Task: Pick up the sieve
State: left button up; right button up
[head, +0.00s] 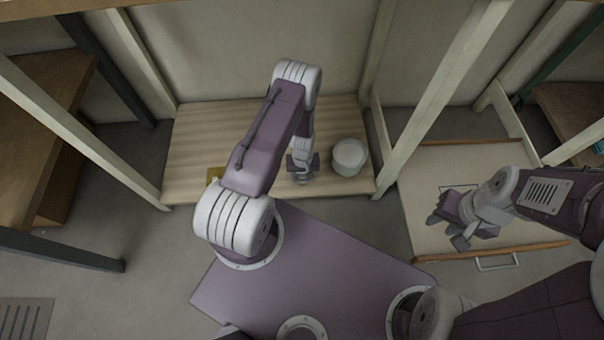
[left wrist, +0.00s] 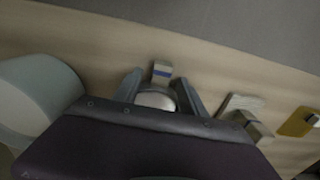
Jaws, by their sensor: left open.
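My left gripper (head: 303,168) is open above the wooden shelf board. In the head view, my gripper covers that spot. My right gripper (head: 450,231) is over the drawer on the right, fingers apart and nothing seen between them.
A white round tub (head: 349,157) stands right of my left gripper on the wooden board (head: 200,130). A yellow flat piece (left wrist: 299,122) and a grey-white block (left wrist: 247,115) lie on its other side. Upright posts (head: 440,95) flank the board. The pale drawer (head: 420,180) is open.

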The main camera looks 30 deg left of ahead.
pick_arm(q)
jog(key=shift+r, duration=0.15)
grip_shut()
jog(key=shift+r, duration=0.15)
